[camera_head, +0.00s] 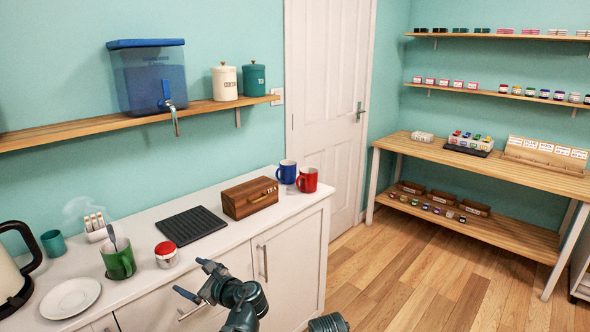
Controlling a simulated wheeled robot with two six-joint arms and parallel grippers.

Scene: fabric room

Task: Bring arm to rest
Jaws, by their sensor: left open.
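My left gripper (192,279) is in front of the white counter (210,258), near its front edge. Its two fingers are spread apart and point left, with nothing between them. My arm behind it is bent and comes up from the bottom of the view. Another dark rounded part of mine shows at the bottom edge, right of the gripper. My right gripper does not show.
On the counter stand a green mug (119,264) with a spoon, a red-lidded jar (166,258), a white plate (70,298), a black mat (190,225), a wooden box (249,199), a blue mug (287,172) and a red mug (307,180). The floor (410,265) right is clear.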

